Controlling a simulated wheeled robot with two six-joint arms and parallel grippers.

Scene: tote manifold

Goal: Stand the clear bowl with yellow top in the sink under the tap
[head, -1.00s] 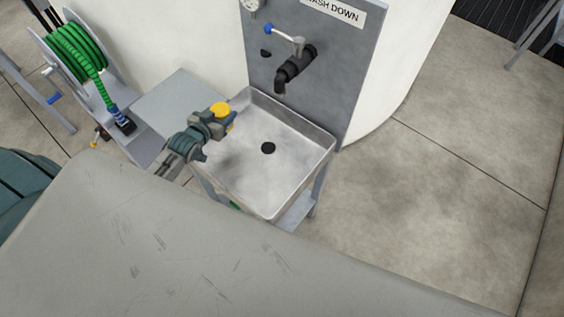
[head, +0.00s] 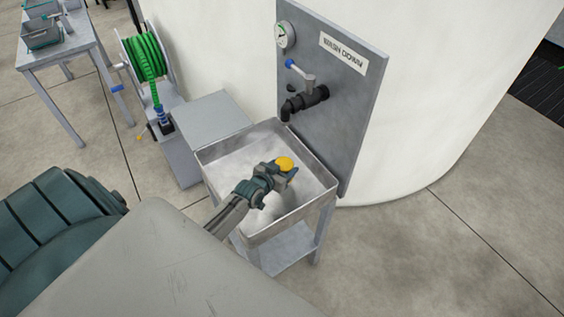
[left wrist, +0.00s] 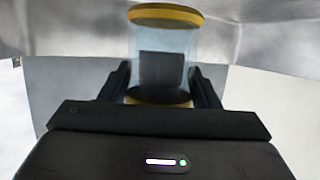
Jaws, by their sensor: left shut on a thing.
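The clear bowl with yellow top (head: 285,163) is in my left gripper (head: 279,172), over the inside of the metal sink (head: 322,202). In the head view its yellow top shows and the gripper hides most of its body. In the left wrist view the clear bowl (left wrist: 148,45) stands between the two dark fingers (left wrist: 162,80), with a yellow band at each end. I cannot tell whether its bottom touches the sink floor. The black tap (head: 290,106) is on the back panel, above and behind the bowl. My right gripper is not in view.
A grey panel (head: 352,105) with a gauge and blue-handled valve rises behind the sink. A grey side table (head: 210,118) and green hose reel (head: 146,58) stand to its left. A white round tank (head: 430,110) is behind. Floor to the right is clear.

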